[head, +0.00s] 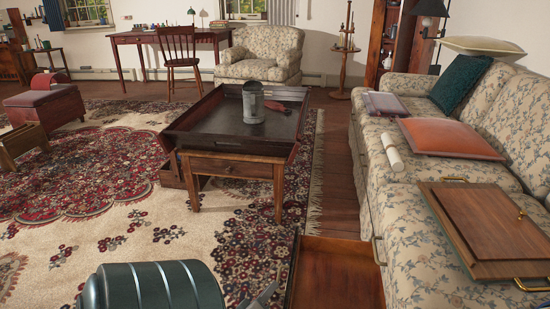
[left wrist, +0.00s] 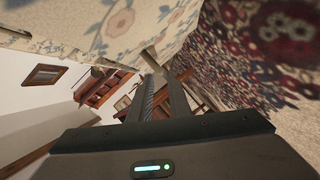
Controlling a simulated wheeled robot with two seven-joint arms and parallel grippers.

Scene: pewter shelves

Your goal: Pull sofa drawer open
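The floral sofa (head: 405,215) stands along the right side of the head view. A wooden drawer (head: 335,265) with a reddish-brown inside juts out from the sofa's base at the bottom of the view, standing open. Its near end is cut off by the frame edge. A brass handle (head: 378,250) shows on the sofa's front just above it. My left gripper (head: 262,296) is low in the head view, just left of the drawer. In the left wrist view its fingers (left wrist: 162,90) look apart with nothing between them, near floral fabric (left wrist: 105,30). My right gripper is out of view.
A wooden coffee table (head: 232,166) with a dark tray top and metal canister (head: 253,102) stands ahead on a patterned rug (head: 130,215). A wooden board with brass handles (head: 490,225), cushions (head: 445,137) and a paper roll (head: 391,152) lie on the sofa.

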